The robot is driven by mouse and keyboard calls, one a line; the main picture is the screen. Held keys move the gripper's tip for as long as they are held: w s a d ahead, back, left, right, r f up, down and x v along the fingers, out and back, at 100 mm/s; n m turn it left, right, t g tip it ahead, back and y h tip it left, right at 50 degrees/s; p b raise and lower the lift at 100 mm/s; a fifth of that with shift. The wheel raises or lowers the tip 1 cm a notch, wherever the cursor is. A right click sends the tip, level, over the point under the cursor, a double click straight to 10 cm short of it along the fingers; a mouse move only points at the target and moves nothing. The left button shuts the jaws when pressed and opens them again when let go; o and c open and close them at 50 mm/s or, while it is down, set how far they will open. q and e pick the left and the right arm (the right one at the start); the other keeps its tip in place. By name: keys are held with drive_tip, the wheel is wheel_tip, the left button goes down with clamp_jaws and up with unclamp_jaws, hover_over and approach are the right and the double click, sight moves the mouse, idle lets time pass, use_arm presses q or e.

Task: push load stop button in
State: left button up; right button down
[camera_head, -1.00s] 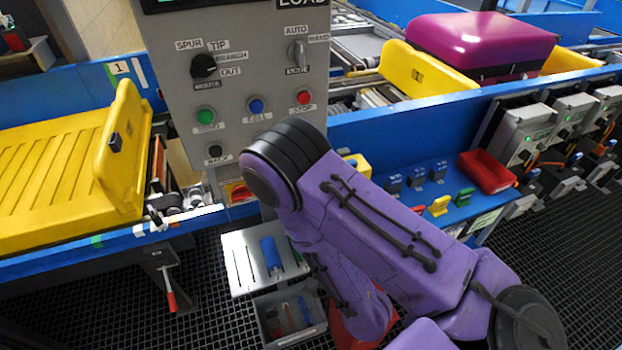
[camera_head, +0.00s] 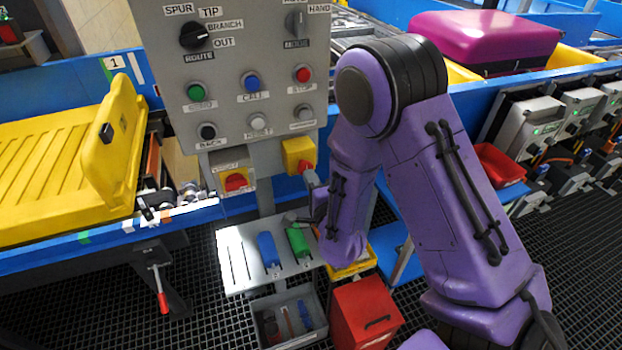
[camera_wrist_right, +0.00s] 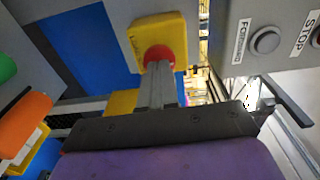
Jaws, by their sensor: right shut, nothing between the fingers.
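A yellow box (camera_head: 294,150) with a red mushroom button (camera_head: 307,166) hangs below the right side of the grey control panel (camera_head: 235,60). In the right wrist view, the red button (camera_wrist_right: 158,56) stands out from the yellow box (camera_wrist_right: 140,30). My right gripper (camera_head: 311,180) is shut and empty, its fingertips right at that red button. In the wrist view, the fingers (camera_wrist_right: 160,76) overlap its lower edge; I cannot tell if they touch or press it. A separate round red button labelled STOP (camera_head: 303,74) is on the panel. My left gripper is out of view.
A second yellow box with a red knob (camera_head: 235,182) sits left of the post. Below are a metal tray (camera_head: 238,255) holding blue and green items, a grey bin (camera_head: 268,335) and a red box (camera_head: 362,312). A yellow tray (camera_head: 60,160) is left.

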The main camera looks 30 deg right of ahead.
drive_tip(key=shift+w+d, duration=0.1)
drive_tip(key=shift+w, duration=0.1)
